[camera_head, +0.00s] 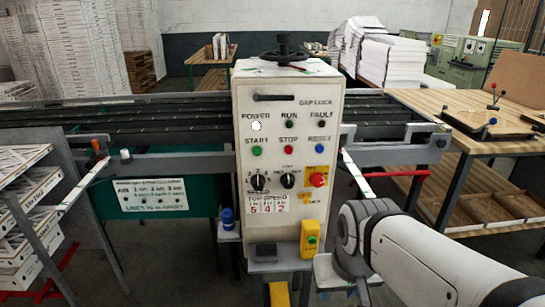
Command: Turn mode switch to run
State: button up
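A beige control box (290,140) stands upright in the middle of the head view, with lamps, buttons and knobs on its front. Two black rotary knobs sit in its lower row. The left knob (258,183) has numbers around it. The right knob (288,181) has small lettering above it, too small to read, and looks like the mode switch. I cannot tell its setting for certain. My white arm comes in from the lower right, and its grey joint (350,240) is right of and below the box. My gripper is not visible.
A red button (318,180) on a yellow plate sits right of the knobs. A yellow button box (310,239) is mounted below it, and a blue-capped object (227,218) stands at left. A handwheel (284,48) tops the box. Conveyor rails (380,156) run on both sides. A wooden table (450,103) is at right.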

aim_at(287, 179)
jog(key=z, duration=1.2)
jog(key=k, duration=0.75)
jog(key=u, duration=0.6)
jog(key=i, duration=1)
jog(key=u, duration=0.05)
